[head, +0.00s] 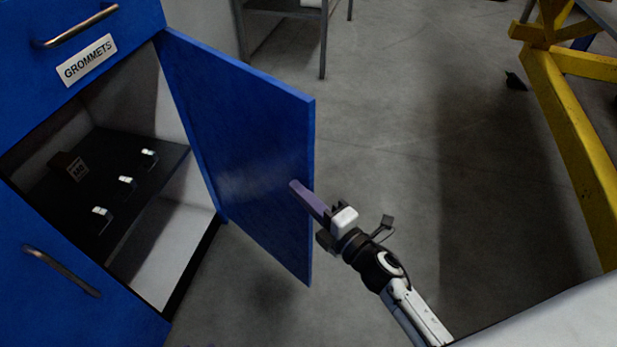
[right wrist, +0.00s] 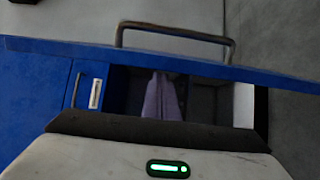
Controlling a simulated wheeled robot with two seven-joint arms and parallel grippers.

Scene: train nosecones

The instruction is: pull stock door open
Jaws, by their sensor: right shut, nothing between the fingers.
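The blue stock door (head: 240,150) stands wide open on the right side of the blue cabinet (head: 100,20), its inner face toward the head view. My right gripper (head: 295,187) has its purple fingers shut and empty. They overlap the door's inner face near its free edge; I cannot tell whether they touch it. In the right wrist view the shut fingers (right wrist: 160,100) show in front of the dark cabinet opening. The door (right wrist: 60,48) crosses that view as a blue band, with its metal handle (right wrist: 175,30) on the far side. My left gripper is out of view.
A drawer labelled GROMMETS (head: 88,60) is above. A yellow frame (head: 570,120) stands at right. Grey floor (head: 420,110) between is mostly clear.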

